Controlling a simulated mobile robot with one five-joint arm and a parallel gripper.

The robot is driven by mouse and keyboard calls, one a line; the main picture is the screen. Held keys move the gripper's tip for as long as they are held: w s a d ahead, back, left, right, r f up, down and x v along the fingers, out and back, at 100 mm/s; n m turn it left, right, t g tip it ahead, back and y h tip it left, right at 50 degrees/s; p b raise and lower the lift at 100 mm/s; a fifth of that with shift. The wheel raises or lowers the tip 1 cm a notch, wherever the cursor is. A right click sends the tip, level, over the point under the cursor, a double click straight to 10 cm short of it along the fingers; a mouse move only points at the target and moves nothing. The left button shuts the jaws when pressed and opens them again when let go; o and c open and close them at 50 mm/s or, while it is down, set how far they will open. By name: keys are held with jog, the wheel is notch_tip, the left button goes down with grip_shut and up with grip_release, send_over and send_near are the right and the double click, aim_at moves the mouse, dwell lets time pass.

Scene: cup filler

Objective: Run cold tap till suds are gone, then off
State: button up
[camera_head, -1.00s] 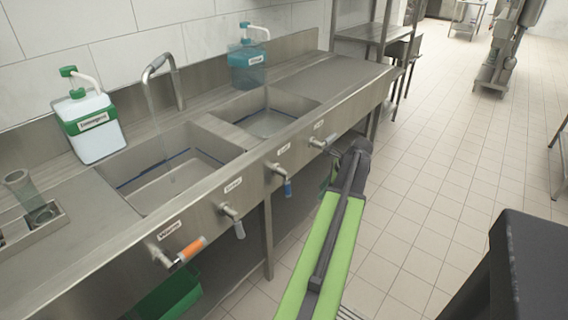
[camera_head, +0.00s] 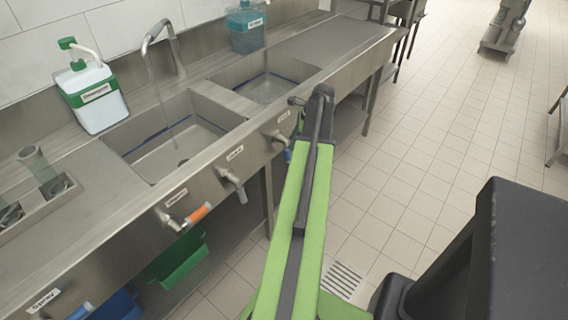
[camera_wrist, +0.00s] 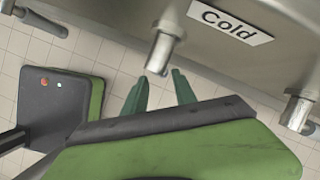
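The cold tap (camera_wrist: 162,48) comes out of the steel front beside its "Cold" label (camera_wrist: 232,24) in the wrist view. Its handle is not clear there. My gripper (camera_wrist: 158,88) is open, its teal fingers on either side below the tap's end; I cannot tell whether they touch it. In the head view my arm covers the gripper. A blue-handled tap (camera_head: 277,137) shows partly beside the arm. A thin stream of water falls from the curved faucet (camera_head: 160,28) into the left basin (camera_head: 150,155). No clear suds show there.
An orange-handled tap (camera_head: 184,215) and a grey tap (camera_head: 233,182) stand to the left along the front. Soap bottles (camera_head: 95,100) and (camera_head: 246,30) stand behind the basins. A green bin (camera_head: 178,262) is below.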

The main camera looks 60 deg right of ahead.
aim_at(287, 154)
jog(key=b+x, duration=0.7)
jog(key=x, duration=0.3)
jog(key=shift+b, duration=0.3)
grip_shut()
dwell(0.8)
